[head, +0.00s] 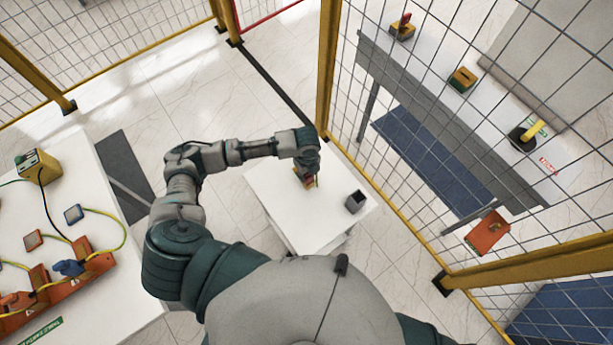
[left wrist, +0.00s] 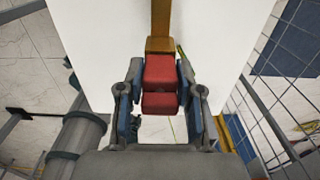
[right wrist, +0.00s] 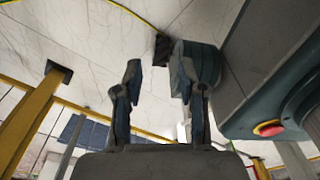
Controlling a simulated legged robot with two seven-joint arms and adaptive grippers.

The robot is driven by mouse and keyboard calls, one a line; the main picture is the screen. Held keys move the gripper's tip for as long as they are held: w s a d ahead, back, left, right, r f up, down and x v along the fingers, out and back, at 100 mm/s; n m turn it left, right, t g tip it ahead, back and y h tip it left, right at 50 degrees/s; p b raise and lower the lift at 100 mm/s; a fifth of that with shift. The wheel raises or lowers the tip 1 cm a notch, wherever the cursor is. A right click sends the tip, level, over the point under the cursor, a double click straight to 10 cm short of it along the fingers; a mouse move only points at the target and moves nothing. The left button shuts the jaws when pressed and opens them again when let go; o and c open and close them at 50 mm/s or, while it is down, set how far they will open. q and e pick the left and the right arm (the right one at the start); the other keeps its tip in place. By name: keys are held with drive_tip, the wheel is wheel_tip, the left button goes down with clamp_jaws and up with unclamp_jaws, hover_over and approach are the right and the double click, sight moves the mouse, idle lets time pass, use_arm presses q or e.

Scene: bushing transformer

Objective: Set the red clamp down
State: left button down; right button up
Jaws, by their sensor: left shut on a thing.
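The red clamp (left wrist: 160,72) is between the two fingers of my left gripper (left wrist: 161,84) in the left wrist view. The fingers are shut on it from both sides. A brown-orange bar (left wrist: 161,25) extends beyond the red blocks; I cannot tell where the clamp ends. In the head view my left gripper (head: 309,166) is over the small white table (head: 276,205), with the clamp (head: 304,179) partly hidden below it. I cannot tell whether it touches the tabletop. My right gripper (right wrist: 157,80) is open and empty in the right wrist view, above the floor.
A dark grey open box (head: 355,202) stands on the small table, right of the clamp. The front of that tabletop is clear. A wire fence with yellow posts (head: 327,65) runs close on the right. A bench with cables and orange devices (head: 75,275) is at the left.

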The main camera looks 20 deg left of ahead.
use_arm(q)
wheel_tip(320, 180, down, 3)
drive_tip(key=shift+d, duration=0.1)
drive_tip(key=shift+f, duration=0.25)
use_arm(e)
drive_tip(key=shift+w+d, duration=0.4)
drive_tip(key=shift+d, duration=0.4)
use_arm(q)
drive_tip(key=c, duration=0.8)
unclamp_jaws()
drive_tip(key=shift+o, duration=0.2)
drive_tip(key=shift+r, duration=0.25)
wheel_tip(320, 180, up, 12)
drive_tip(key=shift+f+p, duration=0.2)
drive_tip(key=shift+p, duration=0.25)
use_arm(e)
drive_tip(key=s, duration=0.2)
drive_tip(key=shift+s, duration=0.3)
drive_tip(key=shift+r, duration=0.1)
